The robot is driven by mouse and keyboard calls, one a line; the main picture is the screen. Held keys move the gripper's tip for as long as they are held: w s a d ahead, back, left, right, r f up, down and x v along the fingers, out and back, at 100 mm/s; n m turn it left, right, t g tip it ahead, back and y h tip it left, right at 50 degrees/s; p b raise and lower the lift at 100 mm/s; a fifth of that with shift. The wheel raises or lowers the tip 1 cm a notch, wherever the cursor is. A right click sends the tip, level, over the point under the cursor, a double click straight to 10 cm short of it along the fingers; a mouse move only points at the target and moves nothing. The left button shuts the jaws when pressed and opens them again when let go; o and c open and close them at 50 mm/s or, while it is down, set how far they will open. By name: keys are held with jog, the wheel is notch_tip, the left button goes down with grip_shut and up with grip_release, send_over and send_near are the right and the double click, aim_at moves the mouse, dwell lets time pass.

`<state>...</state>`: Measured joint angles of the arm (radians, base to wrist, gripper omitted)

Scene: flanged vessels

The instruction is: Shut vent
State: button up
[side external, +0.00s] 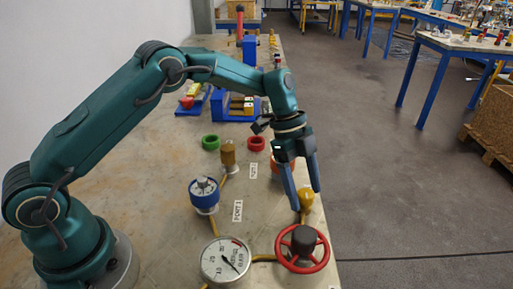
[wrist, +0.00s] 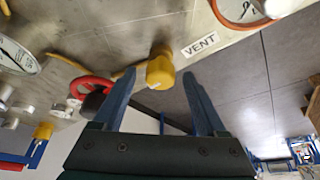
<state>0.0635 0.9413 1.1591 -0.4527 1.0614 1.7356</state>
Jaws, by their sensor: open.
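A yellow knob (side external: 307,201) with a rounded cap stands at the right edge of the table in the side external view. In the wrist view the yellow knob (wrist: 160,72) shows between my fingertips, with a small pale mark on its lower edge. A white label reading VENT (wrist: 200,44) lies beside it. My gripper (side external: 306,199) points down over the knob with its two blue fingers apart, one on either side of it in the picture. It also shows open in the wrist view (wrist: 159,74), with nothing held. I cannot tell whether the fingertips reach down to the knob.
A red handwheel (side external: 303,249) and a white dial gauge (side external: 225,260) stand in front. A blue-bodied gauge (side external: 203,193) and a brass cylinder (side external: 228,156) stand left. An orange-rimmed gauge (wrist: 242,10) is near the label. Yellow pipes run between fittings.

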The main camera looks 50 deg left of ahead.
grip_shut()
jog(key=shift+n, duration=0.3)
jog(key=n, duration=0.1)
jog(key=n+t, duration=0.1)
jog(key=n, duration=0.1)
jog(key=shift+s+t, duration=0.2)
jog(key=shift+t, duration=0.1)
jog(key=n+t+y, duration=0.1)
jog(key=n, duration=0.3)
jog(key=shift+n, duration=0.4)
jog(key=n+y, duration=0.1)
jog(key=n, duration=0.1)
jog(key=n+t, duration=0.1)
jog(key=n, duration=0.2)
jog(key=shift+s+d+t+y, duration=0.1)
jog(key=shift+d+t+y, duration=0.1)
jog(key=shift+t+y, duration=0.15)
jog(key=n+y, duration=0.1)
jog(key=n, duration=0.3)
jog(key=shift+y, duration=0.35)
jog(key=shift+n, duration=0.4)
grip_release()
